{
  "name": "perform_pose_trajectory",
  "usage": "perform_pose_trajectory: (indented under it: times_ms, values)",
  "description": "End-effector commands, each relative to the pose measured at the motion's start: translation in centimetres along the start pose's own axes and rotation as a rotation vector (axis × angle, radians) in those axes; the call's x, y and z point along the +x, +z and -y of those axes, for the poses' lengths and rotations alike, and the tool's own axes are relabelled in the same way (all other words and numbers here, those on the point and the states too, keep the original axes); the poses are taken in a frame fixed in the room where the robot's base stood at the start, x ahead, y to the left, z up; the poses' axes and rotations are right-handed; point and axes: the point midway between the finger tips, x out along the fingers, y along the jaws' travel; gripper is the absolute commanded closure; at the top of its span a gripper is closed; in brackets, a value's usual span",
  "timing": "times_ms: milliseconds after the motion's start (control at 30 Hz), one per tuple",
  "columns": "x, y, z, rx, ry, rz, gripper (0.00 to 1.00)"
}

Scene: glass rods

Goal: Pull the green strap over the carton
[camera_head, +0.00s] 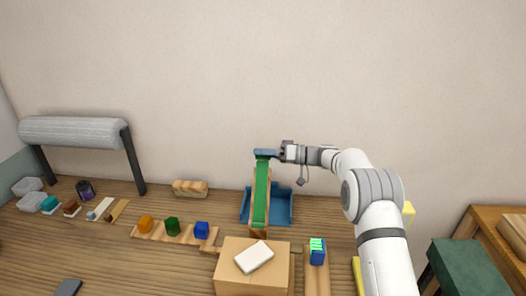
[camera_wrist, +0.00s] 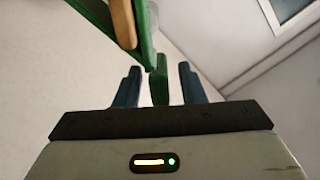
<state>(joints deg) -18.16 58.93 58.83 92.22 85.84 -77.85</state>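The green strap (camera_head: 261,190) runs steeply up a narrow wooden piece (camera_head: 252,222) behind the carton. The brown carton (camera_head: 226,271) stands at the front of the table with a white block (camera_head: 254,257) on top. The strap does not lie over the carton. My gripper (camera_head: 266,154) is at the strap's upper end. In the wrist view, the blue fingers of my gripper (camera_wrist: 159,85) stand on either side of a green strap end (camera_wrist: 158,82), with a visible gap on both sides. The wooden piece (camera_wrist: 122,22) shows above them.
A blue tray (camera_head: 283,212) sits around the strap's foot. A blue and green block (camera_head: 317,251) stands right of the carton. Orange, green and blue blocks (camera_head: 173,227) line a wooden strip at left. A grey roll on a stand (camera_head: 72,132) is farther left.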

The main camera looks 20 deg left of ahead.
Motion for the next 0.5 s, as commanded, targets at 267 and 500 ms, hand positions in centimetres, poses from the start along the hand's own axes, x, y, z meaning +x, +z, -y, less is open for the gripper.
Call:
perform_pose_trajectory:
  times_ms: [267,500]
  values:
    - [0.11,0.05,0.01,0.0,-0.001,0.001,0.67]
    - [0.08,0.04,0.02,0.0,-0.001,0.001,0.87]
